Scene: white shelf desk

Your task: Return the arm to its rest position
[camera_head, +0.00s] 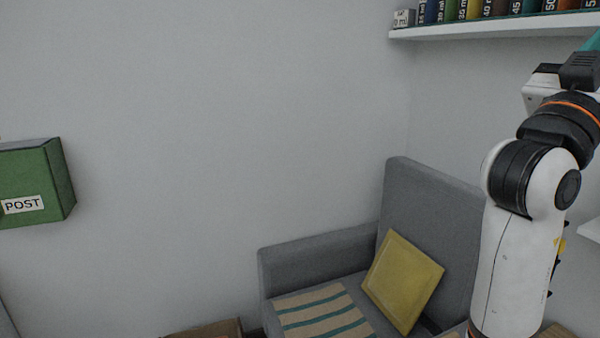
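My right arm (515,240) rises along the right side of the view, white with black joints and an orange ring. It bends up toward the right edge near the upper shelf. Its end (579,72), white and black, is cut off by the edge, so I cannot make out the fingertips. A teal thing (594,42) shows just above this end at the edge; I cannot tell whether it is held. My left arm and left gripper are not in view.
A white shelf (490,29) at the upper right carries a row of coloured labelled items. A grey armchair (310,258) with a yellow cushion (402,282) and a striped cloth (318,312) stands below. A green POST box (40,180) is at the left. The middle wall is bare.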

